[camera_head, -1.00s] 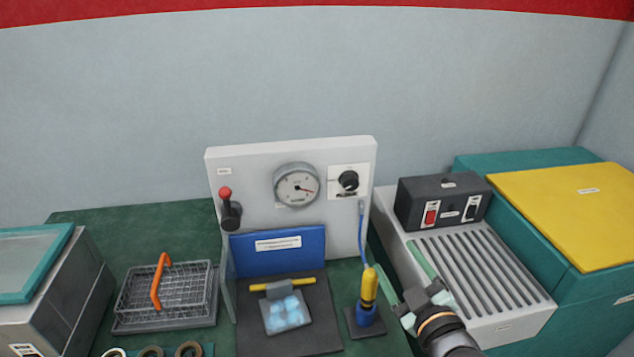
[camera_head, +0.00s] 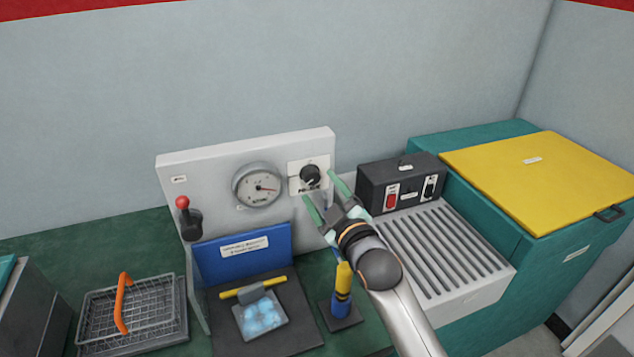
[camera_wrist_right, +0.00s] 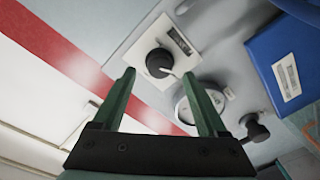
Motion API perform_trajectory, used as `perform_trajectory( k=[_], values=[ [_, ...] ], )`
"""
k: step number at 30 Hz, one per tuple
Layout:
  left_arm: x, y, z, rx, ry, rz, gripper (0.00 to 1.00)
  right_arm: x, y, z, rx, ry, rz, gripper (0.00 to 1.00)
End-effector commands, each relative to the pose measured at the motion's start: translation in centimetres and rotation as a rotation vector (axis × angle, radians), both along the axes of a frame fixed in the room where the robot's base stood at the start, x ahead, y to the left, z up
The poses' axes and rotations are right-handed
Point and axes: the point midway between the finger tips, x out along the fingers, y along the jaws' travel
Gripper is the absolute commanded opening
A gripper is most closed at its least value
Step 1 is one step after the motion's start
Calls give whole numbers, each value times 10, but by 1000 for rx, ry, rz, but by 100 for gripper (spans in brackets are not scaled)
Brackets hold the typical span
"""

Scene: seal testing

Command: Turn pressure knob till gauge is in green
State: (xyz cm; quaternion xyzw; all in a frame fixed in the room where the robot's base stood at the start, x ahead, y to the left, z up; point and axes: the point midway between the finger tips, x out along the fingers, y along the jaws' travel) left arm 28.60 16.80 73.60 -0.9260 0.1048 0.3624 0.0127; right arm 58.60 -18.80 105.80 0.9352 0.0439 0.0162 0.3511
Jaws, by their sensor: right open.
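The black pressure knob (camera_head: 310,175) sits on a white plate at the upper right of the light grey panel (camera_head: 215,168). The round gauge (camera_head: 257,185) is left of it; its red needle points right, and I cannot make out a green zone. My right gripper (camera_head: 322,187) is open and empty, its green fingers just below and in front of the knob. In the right wrist view the knob (camera_wrist_right: 159,63) shows between and beyond the two fingertips (camera_wrist_right: 165,85), apart from them. The gauge also shows there (camera_wrist_right: 188,112), partly behind a finger. My left gripper is not in view.
A red-tipped lever (camera_head: 188,218) is on the panel's left. Below are a blue flap (camera_head: 225,262), a pouch (camera_head: 260,316) and a yellow-and-blue tool (camera_head: 342,290). A black switch box (camera_head: 400,182) and slatted unit (camera_head: 440,250) stand right. A wire basket (camera_head: 140,308) sits left.

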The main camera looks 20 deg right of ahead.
Motion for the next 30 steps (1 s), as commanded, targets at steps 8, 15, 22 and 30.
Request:
perform_trajectory(
  k=[8, 15, 22, 30],
  values=[
    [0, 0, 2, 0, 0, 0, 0, 25, 2, 0, -1, -1, -1, 75],
    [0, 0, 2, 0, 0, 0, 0, 28, 2, 0, -1, -1, -1, 75],
    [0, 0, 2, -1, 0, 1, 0, 28, 2, 0, 0, -1, -1, 61],
    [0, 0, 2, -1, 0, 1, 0, 27, 2, 0, 0, 0, 0, 30]
  ],
)
